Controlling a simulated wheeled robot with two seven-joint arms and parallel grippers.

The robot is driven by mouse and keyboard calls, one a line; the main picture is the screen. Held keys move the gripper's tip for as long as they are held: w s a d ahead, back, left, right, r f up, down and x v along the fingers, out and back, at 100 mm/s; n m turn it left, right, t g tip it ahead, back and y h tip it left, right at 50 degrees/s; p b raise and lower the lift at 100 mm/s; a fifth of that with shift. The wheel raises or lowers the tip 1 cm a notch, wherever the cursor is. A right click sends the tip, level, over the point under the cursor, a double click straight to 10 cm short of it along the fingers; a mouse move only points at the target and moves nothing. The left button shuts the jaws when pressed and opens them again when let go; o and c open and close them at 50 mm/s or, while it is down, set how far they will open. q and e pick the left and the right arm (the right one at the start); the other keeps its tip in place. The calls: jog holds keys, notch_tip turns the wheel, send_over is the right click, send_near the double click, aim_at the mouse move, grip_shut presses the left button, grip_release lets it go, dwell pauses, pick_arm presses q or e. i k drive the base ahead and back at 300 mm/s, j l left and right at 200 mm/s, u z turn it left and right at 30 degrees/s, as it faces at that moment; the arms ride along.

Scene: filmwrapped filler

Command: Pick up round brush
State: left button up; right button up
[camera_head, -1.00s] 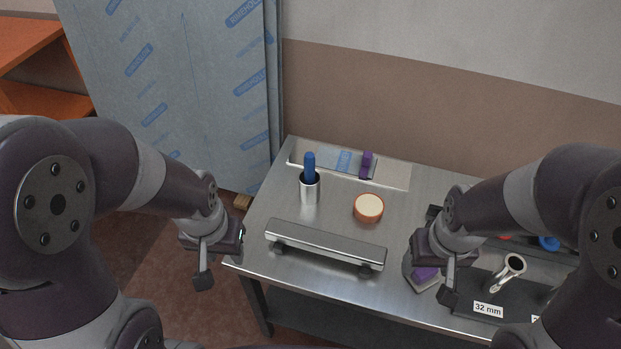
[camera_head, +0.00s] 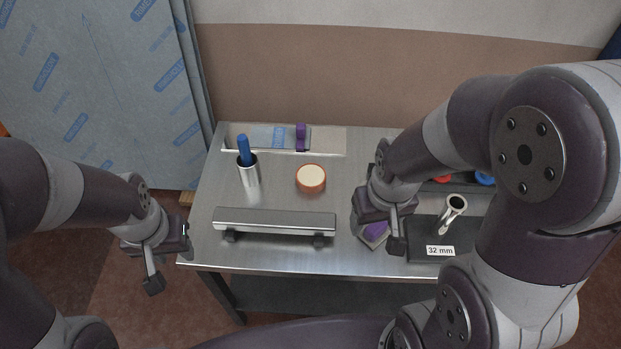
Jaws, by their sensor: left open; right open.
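A blue handle (camera_head: 244,150) stands upright, slightly tilted, in a metal cup (camera_head: 250,172) at the left back of the steel table (camera_head: 290,262). It may be the round brush; its lower end is hidden inside the cup. My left gripper (camera_head: 168,258) is open and empty, off the table's left edge, to the left of and nearer than the cup. My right gripper (camera_head: 390,228) is open and empty above the right part of the table, well to the right of the cup.
A raised metal bar (camera_head: 275,222) lies in front of the cup. An orange-rimmed round tin (camera_head: 311,178) sits right of it. A tray (camera_head: 236,134) with a purple item (camera_head: 301,137) is behind. A dark mat (camera_head: 427,228) holds a metal tube (camera_head: 453,210) by a "32 mm" label.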

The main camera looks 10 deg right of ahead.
aim_at(243, 142)
jog(key=i+j, duration=0.1)
jog(key=j, duration=0.3)
jog(key=i+j, duration=0.1)
jog(key=j, duration=0.3)
jog(key=i+j, duration=0.1)
jog(key=j, duration=0.65)
jog(key=i+j+z, duration=0.1)
jog(key=j+z, duration=0.15)
jog(key=z, duration=0.15)
jog(key=j+z, duration=0.2)
jog(key=z, duration=0.2)
jog(key=j+z, duration=0.3)
jog(key=z, duration=0.15)
jog(key=j+z, duration=0.25)
jog(key=z, duration=0.15)
jog(key=j+z, duration=0.25)
jog(key=z, duration=0.15)
jog(key=i+l+z, duration=0.1)
jog(key=i+z, duration=0.15)
jog(key=z, duration=0.15)
